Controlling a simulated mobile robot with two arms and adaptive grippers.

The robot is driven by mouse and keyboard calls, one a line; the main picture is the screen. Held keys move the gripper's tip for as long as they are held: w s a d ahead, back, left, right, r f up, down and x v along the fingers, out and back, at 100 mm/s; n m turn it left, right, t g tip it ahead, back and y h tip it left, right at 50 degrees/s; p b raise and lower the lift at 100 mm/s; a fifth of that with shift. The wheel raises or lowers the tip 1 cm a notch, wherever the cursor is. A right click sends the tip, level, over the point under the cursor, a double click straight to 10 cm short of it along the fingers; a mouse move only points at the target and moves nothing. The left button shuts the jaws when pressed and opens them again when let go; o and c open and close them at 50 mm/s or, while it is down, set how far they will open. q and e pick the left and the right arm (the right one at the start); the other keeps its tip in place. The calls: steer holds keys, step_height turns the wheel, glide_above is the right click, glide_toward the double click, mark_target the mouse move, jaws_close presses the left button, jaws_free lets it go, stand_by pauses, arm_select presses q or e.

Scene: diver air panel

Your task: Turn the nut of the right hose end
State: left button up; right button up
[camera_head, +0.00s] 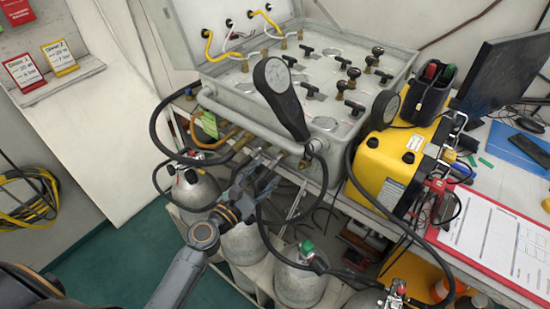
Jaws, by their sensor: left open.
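The grey air panel (333,118) stands on the bench, with metal and brass hose fittings (243,143) along its lower front edge. A black hose (322,178) hangs from a fitting at the right of this edge. My left gripper (263,181) is open just below and in front of the fittings, with its fingers pointing up toward them. I cannot tell whether a finger touches a fitting. The nut of the right hose end is too small and crowded by the gripper and hoses to make out clearly. My right gripper is not in view.
Grey cylinders (300,282) stand below the bench, close to my left arm. Black hoses loop around the gripper. A large gauge (280,97) rises over the panel front. A yellow case (387,165), red clipboard (496,236) and monitor (505,68) are to the right.

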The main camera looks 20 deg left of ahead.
mark_target(279, 159)
arm_select(q)
steer(key=x, duration=0.5)
steer(key=shift+w, duration=0.15)
jaws_close()
